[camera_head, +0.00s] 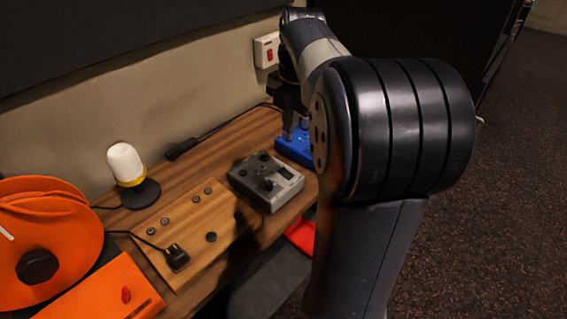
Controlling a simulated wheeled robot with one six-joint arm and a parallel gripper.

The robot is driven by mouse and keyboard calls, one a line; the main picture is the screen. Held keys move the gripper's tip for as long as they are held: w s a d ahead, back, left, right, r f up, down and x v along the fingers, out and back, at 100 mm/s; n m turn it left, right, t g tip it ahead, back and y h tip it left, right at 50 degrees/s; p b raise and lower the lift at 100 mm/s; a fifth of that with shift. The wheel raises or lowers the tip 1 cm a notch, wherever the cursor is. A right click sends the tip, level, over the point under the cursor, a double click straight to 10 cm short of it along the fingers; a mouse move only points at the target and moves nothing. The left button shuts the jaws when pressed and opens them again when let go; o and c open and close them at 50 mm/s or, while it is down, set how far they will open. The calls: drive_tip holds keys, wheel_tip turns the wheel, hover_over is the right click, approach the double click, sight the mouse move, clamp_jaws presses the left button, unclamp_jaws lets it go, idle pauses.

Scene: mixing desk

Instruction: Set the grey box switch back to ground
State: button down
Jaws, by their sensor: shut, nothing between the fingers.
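The grey box (280,200) sits on the wooden desk, right of centre on the desk top. Its top carries several dark knobs or switches and a light panel; which way the switch points is too small to tell. My gripper (295,132) is shut and empty, pointing down over the blue box (290,152), behind and to the right of the grey box. It is apart from the grey box. My arm hides part of the blue box and the desk's right end.
A wooden panel (200,215) with several knobs and a black plug (176,258) lies left of the grey box. A white-topped lamp (126,165), an orange reel (45,225) and an orange box (100,290) stand further left. A wall switch (267,50) is behind. A red object (301,236) shows below the desk edge.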

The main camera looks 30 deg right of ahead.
sight(283, 173)
drive_tip(key=f, duration=0.4)
drive_tip(key=w+f, duration=0.1)
drive_tip(key=f, duration=0.8)
drive_tip(key=shift+w+a+f+b, duration=0.25)
drive_tip(key=shift+a+f+b, duration=0.05)
drive_tip(key=shift+f, duration=0.1)
drive_tip(key=shift+w+a+f, duration=0.1)
drive_tip(key=shift+f, duration=0.25)
drive_tip(key=shift+s+f, duration=0.1)
drive_tip(key=shift+s, duration=0.1)
